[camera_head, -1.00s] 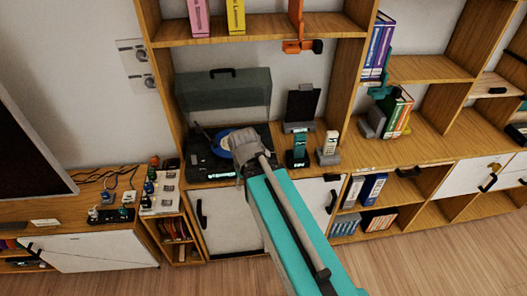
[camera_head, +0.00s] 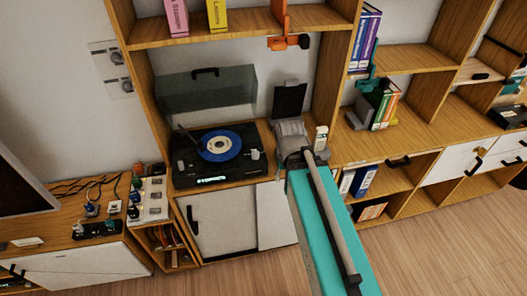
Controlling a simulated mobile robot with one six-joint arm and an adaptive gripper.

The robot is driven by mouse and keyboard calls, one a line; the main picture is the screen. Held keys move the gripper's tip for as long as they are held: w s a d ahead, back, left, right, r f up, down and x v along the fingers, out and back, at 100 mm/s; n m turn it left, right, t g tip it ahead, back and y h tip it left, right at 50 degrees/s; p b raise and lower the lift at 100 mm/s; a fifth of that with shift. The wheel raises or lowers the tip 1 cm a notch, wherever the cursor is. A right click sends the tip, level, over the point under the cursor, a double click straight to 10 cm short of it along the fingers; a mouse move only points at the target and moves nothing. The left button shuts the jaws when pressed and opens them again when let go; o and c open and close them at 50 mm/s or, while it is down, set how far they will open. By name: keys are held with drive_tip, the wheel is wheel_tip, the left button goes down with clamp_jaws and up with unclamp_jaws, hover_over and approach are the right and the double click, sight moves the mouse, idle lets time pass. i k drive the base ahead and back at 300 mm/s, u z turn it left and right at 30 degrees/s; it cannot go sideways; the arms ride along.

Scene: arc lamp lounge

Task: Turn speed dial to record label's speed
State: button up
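A black record player (camera_head: 185,176) stands on the wooden counter with its smoky lid (camera_head: 207,90) raised. A blue record (camera_head: 233,149) with a pale centre label (camera_head: 219,146) lies on the platter. The label's print is too small to read. A small light knob (camera_head: 255,154) sits at the right of the deck, and a lit display (camera_head: 213,180) is on its front edge; I cannot tell which control is the speed dial. My gripper (camera_head: 289,135) is right of the record player, near the phones and the dark stand. Its fingers are not clear enough to judge.
A dark upright panel (camera_head: 290,99) stands behind my gripper, and a white handset (camera_head: 321,138) is just right of it. Shelf uprights bound the bay. Power strips and plugs (camera_head: 97,229) lie at left. An orange clamp (camera_head: 289,42) hangs under the upper shelf.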

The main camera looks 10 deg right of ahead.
sight(255, 154)
drive_tip(key=z, duration=0.1)
drive_tip(key=k, duration=0.95)
drive_tip(key=u, duration=0.25)
drive_tip(key=i, duration=0.5)
